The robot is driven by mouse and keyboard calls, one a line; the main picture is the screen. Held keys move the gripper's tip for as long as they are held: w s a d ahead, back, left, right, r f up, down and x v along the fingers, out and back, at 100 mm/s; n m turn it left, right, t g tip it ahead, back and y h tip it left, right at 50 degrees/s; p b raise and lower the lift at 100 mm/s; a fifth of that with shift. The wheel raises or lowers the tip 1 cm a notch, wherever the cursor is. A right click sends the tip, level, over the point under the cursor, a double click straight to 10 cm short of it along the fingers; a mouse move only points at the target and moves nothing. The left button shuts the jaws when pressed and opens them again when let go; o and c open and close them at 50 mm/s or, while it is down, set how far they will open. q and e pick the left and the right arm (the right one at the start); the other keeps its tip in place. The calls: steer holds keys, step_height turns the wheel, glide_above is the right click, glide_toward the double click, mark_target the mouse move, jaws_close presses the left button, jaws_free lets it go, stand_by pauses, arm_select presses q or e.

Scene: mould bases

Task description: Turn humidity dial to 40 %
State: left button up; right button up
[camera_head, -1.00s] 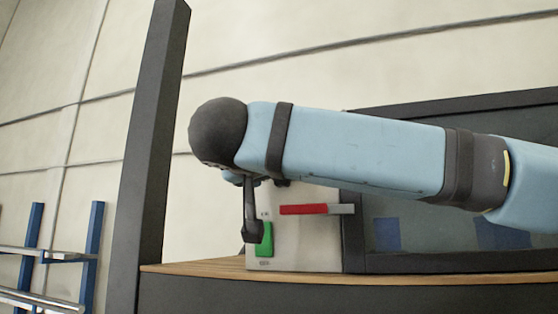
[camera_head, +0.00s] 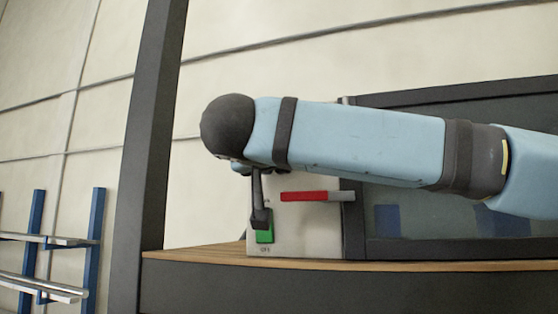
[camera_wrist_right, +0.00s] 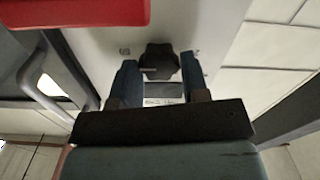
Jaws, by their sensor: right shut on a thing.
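The dial is a dark lobed knob (camera_wrist_right: 159,60) on a pale panel, seen in the right wrist view. My right gripper (camera_wrist_right: 160,84) is shut on the knob, with one blue-grey finger at each side of it. Small marks lie around the knob, too small to read, so its setting cannot be told. In the head view my right arm comes in from the right across the front of the pale control panel (camera_head: 310,236). The arm hides the panel's upper part, and the dial cannot be made out there. My left gripper is not in view.
A red bar handle (camera_head: 304,196) and a green switch (camera_head: 265,236) are on the panel below my arm. A dark-framed window (camera_head: 440,225) is to the right. A dark post (camera_head: 145,150) stands left of the wooden ledge (camera_head: 200,252); blue rack posts (camera_head: 97,225) stand farther left.

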steer(key=n+b, duration=0.8)
steer(key=n, duration=0.3)
steer(key=shift+a+f+b, duration=0.1)
steer(key=shift+f+b, duration=0.05)
steer(key=shift+b, duration=0.2)
steer(key=shift+n, duration=0.4)
stand_by(0.3)
steer(key=o, duration=0.9)
steer(key=shift+w, duration=0.1)
